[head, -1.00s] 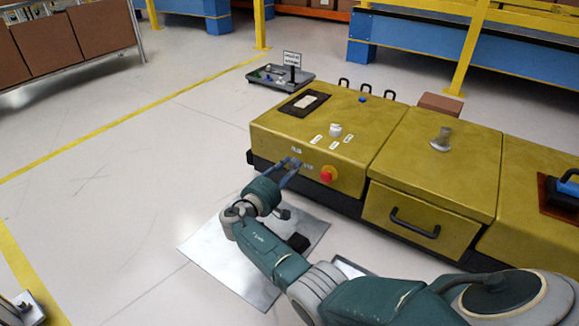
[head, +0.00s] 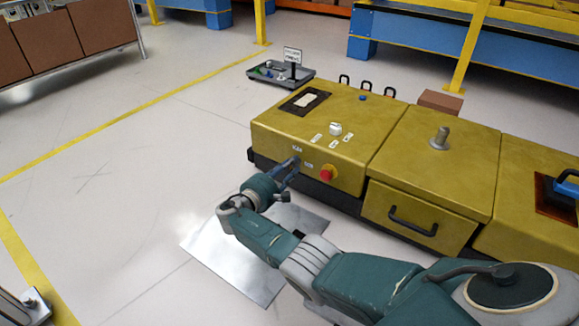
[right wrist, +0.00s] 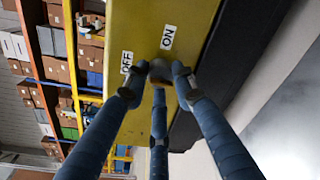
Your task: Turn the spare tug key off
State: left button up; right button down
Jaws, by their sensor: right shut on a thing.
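The yellow tug unit (head: 345,165) stands on the floor, with a red stop button (head: 327,172) on its front face. My right gripper (head: 295,163) is at that face, left of the button. In the right wrist view its three blue fingers close on a small grey-brown key (right wrist: 158,70). The fingers hide much of the key, so its exact angle is hard to tell. An OFF label (right wrist: 127,62) and an ON label (right wrist: 168,37) sit on the yellow face beside it. My left gripper is not in view.
A metal plate (head: 225,262) lies on the floor under my right arm. A white knob (head: 335,129) and a grey post (head: 440,138) rise from the tug top. A drawer handle (head: 412,222) juts from the front. A grey tray (head: 280,76) stands behind. Floor at left is clear.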

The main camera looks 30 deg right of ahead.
jog(key=shift+s+d, duration=0.15)
jog(key=shift+s, duration=0.05)
dwell(0.5)
jog(key=c, duration=1.4)
grip_release()
jog(key=shift+d, duration=0.1)
jog(key=shift+a, duration=0.2)
jog(key=v, duration=1.1)
jog(key=shift+a, duration=0.35)
